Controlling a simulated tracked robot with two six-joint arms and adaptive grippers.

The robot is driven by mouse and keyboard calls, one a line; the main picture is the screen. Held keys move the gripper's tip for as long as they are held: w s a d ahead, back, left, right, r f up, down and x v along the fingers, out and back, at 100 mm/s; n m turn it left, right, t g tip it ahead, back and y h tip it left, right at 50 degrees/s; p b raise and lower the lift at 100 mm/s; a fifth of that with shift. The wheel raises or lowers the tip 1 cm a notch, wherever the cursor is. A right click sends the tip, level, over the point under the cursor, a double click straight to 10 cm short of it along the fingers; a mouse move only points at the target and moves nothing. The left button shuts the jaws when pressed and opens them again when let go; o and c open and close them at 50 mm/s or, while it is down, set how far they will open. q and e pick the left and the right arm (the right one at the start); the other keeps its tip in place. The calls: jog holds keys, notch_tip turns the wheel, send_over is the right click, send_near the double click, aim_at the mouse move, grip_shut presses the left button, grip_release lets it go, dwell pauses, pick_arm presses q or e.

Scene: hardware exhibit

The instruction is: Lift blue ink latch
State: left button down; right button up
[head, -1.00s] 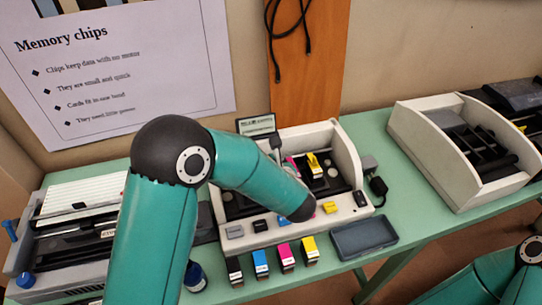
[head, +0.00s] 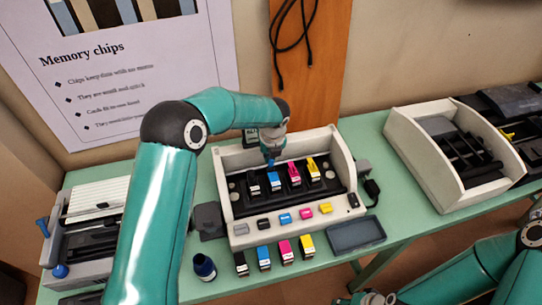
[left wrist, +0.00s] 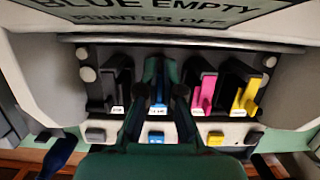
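The white printer (head: 340,150) stands on the green table with a row of black, blue, magenta and yellow ink slots. The blue ink latch (head: 274,181) is second from left; its blue label (left wrist: 157,109) also shows in the left wrist view. My left gripper (head: 270,160) points down at the top of the blue latch. In the left wrist view its dark fingers (left wrist: 160,90) come down on both sides of the blue slot and hide most of the latch. Whether they touch it is unclear. My right arm is at the lower right; its fingers do not show.
The magenta (head: 294,175) and yellow (head: 313,168) latches stand close to the right. Coloured buttons line the printer's front. Several loose cartridges (head: 264,258) and a dark tray (head: 356,235) are before it. The printer's sign (left wrist: 160,12) reads "BLUE EMPTY" and "PRINTER OFF".

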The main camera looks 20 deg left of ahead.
pick_arm(q)
jog(key=shift+w+a+f+g+h, duration=0.3)
jog(key=shift+g+h, duration=0.3)
jog(key=shift+g, duration=0.3)
jog(key=shift+w+a+f+g+h, duration=0.15)
jog(key=shift+w+g+h, duration=0.35)
jog(key=shift+g, duration=0.4)
jog(key=shift+a+g+h, duration=0.1)
jog(key=shift+g+h, duration=0.2)
jog(key=c, duration=1.3)
grip_release()
jog(key=shift+s+r, duration=0.15)
